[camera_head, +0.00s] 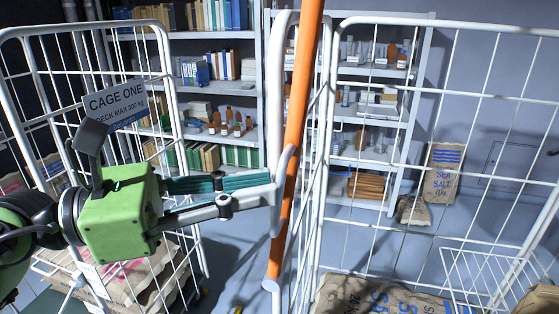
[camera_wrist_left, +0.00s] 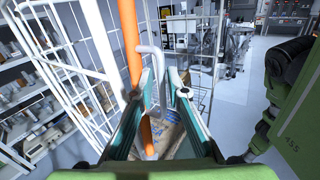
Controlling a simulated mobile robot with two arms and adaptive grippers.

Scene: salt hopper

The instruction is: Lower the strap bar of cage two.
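The orange strap bar (camera_head: 303,80) stands nearly upright, slightly tilted, at the left edge of the right-hand wire cage (camera_head: 420,22). That cage shows no readable label. A pale grey handle (camera_head: 284,165) is fixed along the bar. My left gripper (camera_head: 272,190) reaches the handle from the left. In the left wrist view, the handle (camera_wrist_left: 160,85) lies between the fingers of my left gripper (camera_wrist_left: 162,76), with a gap still showing, so it looks open around the handle. The bar (camera_wrist_left: 129,40) passes behind the left finger. My right gripper is not in view.
The left cage (camera_head: 165,60) bears a CAGE ONE sign (camera_head: 115,103) and holds sacks (camera_head: 130,275). Sacks (camera_head: 365,295) lie in the right cage, with a wire basket (camera_head: 490,280). Shelves (camera_head: 225,137) and a salt sack (camera_head: 443,172) stand behind. Floor shows between the cages.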

